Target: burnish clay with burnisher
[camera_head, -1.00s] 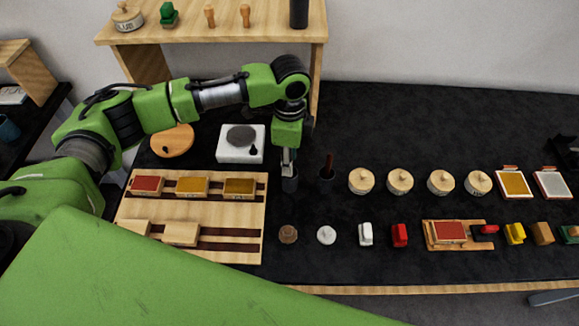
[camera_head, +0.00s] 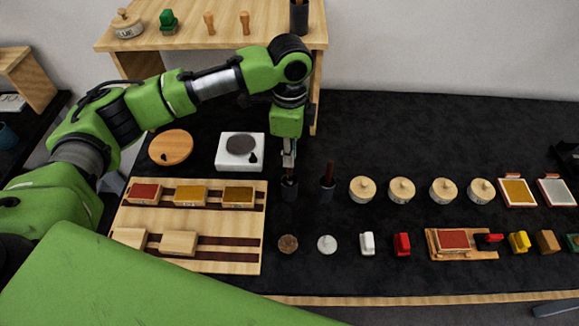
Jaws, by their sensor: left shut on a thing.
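My left gripper (camera_head: 289,162) points down just above a dark cup (camera_head: 289,192) in the middle of the black worktop. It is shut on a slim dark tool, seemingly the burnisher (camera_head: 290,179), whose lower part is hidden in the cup. A second dark cup (camera_head: 327,192) beside it on the right holds a tool with a dark red handle (camera_head: 328,172). On the wooden rack (camera_head: 190,220) at left sit a red-topped block (camera_head: 145,191) and two ochre-topped blocks (camera_head: 190,193). Which piece is the clay I cannot tell. My right gripper is not in view.
A white device with a grey disc (camera_head: 227,160) and a round wooden board (camera_head: 171,146) stand behind the rack. Several lidded jars (camera_head: 362,189) line the right. A front row includes a brown round piece (camera_head: 288,244) and a red-topped block on a tray (camera_head: 437,254).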

